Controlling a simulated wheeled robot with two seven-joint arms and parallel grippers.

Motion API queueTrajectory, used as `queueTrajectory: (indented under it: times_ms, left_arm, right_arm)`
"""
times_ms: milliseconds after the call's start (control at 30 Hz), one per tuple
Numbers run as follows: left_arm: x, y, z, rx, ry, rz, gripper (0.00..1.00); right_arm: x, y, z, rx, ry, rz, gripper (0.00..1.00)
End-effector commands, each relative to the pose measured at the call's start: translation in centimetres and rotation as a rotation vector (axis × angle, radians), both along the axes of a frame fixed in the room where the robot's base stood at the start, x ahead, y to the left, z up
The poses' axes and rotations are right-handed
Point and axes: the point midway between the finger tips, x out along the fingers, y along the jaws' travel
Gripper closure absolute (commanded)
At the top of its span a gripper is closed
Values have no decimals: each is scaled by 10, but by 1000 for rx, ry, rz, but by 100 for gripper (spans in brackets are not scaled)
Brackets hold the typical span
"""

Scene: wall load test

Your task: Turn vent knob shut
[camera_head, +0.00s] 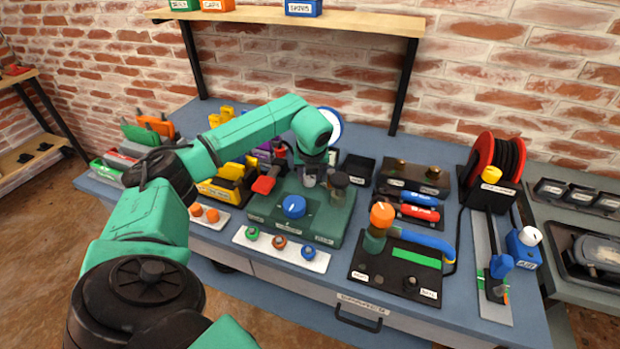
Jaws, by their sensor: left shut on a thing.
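A green box (262,208) stands on the blue bench. It carries a blue knob (294,206) with a pale pointer line, a red handle (265,184) at its left and a dark round fitting (339,181) at its back right. My left gripper (311,178) points down at the back of this box, shut on a small grey knob there, mostly hidden by the gripper. I cannot read the labels, so I cannot tell for sure which part is the vent knob. My right gripper is out of view.
A white strip (310,262) with coloured buttons lies in front. A black panel (385,275) with an orange-topped lever and blue handle stands right. A red hose reel (493,160) and yellow blocks (213,192) flank the area. A wooden shelf (350,23) hangs above.

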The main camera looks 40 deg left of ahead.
Motion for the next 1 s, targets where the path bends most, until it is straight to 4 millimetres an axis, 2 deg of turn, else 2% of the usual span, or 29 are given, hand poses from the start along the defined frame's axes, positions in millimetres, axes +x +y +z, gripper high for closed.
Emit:
queueTrajectory:
  times_ms: [100,500,1000]
  left_arm:
    - [0,2,-3,2,-4,-104,100]
    - [-1,4,-2,0,-4,-484,100]
    - [-1,6,2,-1,-4,-947,100]
  right_arm:
    - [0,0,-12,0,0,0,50]
    - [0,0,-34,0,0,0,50]
    - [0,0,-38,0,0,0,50]
